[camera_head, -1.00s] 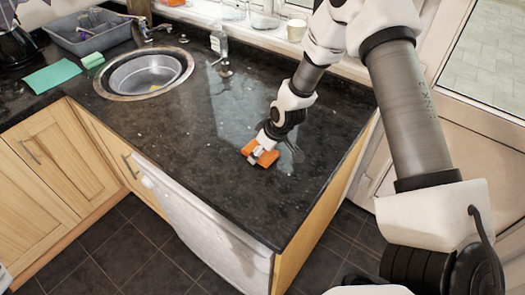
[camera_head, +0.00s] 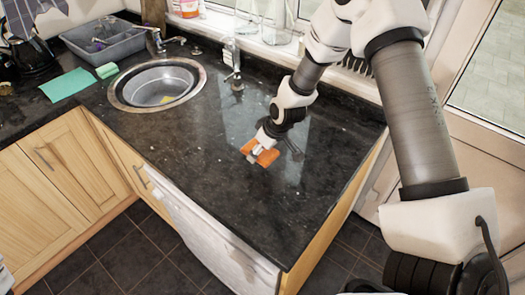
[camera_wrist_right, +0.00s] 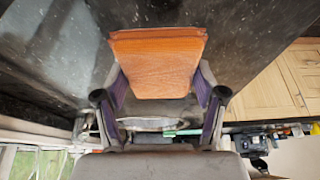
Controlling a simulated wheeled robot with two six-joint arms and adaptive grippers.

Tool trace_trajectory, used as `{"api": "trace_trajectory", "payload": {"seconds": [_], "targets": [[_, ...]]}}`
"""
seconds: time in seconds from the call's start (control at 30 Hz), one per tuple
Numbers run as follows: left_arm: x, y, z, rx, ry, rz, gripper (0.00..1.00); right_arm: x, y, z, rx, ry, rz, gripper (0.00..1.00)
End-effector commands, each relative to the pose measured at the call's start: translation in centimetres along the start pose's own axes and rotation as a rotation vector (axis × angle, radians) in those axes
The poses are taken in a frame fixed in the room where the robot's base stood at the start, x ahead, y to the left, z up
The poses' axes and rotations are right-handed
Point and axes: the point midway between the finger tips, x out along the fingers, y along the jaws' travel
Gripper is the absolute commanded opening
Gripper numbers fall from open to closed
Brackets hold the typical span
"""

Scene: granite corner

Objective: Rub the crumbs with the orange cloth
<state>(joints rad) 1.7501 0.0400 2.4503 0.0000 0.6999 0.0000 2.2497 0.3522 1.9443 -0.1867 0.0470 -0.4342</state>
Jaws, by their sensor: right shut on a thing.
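My right gripper (camera_head: 262,147) is shut on the orange cloth (camera_head: 266,158) over the dark granite counter (camera_head: 200,165). The cloth looks like a folded pad sticking out on both sides of the fingers. In the right wrist view the cloth (camera_wrist_right: 155,62) fills the space between the fingers, close to the counter top; I cannot tell if it touches. Tiny pale specks lie scattered on the counter; in the wrist view specks (camera_wrist_right: 62,28) show left of the cloth. I cannot tell crumbs from the stone's own flecks. My left gripper is not in view.
A round metal sink (camera_head: 158,84) is set into the counter at the left. A soap bottle (camera_head: 233,62) stands near the window sill. Counter around the cloth is clear.

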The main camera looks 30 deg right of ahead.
Motion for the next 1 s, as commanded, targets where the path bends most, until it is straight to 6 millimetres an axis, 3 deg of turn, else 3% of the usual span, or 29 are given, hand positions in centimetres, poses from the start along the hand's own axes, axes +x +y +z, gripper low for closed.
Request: {"api": "trace_trajectory", "payload": {"seconds": [0.27,1.0], "targets": [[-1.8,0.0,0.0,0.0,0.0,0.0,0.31,-2.1,-0.2,-1.1,0.002,0.001,0.001,0.37],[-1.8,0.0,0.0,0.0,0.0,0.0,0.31,-2.1,-0.2,-1.1,0.003,0.0,0.0,0.37]]}}
